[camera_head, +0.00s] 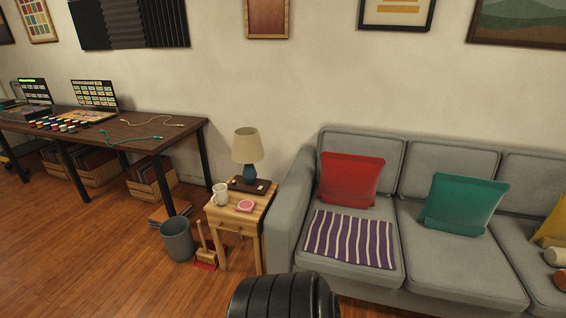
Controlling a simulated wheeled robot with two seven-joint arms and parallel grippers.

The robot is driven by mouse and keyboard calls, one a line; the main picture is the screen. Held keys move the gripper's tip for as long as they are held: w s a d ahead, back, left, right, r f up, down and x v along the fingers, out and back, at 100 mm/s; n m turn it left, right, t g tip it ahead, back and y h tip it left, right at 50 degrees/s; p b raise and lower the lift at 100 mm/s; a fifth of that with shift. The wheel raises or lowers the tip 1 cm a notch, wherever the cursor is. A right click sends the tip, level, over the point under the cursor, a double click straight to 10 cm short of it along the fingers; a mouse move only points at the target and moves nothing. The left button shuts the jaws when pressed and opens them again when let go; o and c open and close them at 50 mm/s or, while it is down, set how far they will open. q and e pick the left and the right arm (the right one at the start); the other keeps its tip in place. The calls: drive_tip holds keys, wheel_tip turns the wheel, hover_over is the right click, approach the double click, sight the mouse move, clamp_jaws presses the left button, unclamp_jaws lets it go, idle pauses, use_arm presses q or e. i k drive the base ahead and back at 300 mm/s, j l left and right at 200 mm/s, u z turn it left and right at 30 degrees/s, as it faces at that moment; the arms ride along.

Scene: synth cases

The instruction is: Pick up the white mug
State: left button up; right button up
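A white mug (220,194) stands upright on the left part of a small wooden side table (239,217), between the desk and the sofa. A pink round item (245,206) lies to its right on the same top. A lamp (248,152) with a beige shade and blue base stands behind them, by a dark flat object (249,186). Neither of my grippers shows in the head view, so I cannot see whether they are open or shut. A black ribbed shape at the bottom centre covers part of the floor.
A grey sofa (377,259) with cushions stands right of the side table. A long desk (150,141) with laptops runs along the left wall. A grey bin (177,239) and a small broom (206,247) stand on the floor before the side table. The wooden floor at lower left is clear.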

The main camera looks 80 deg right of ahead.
sight(221, 190)
drive_tip(key=z, duration=2.6)
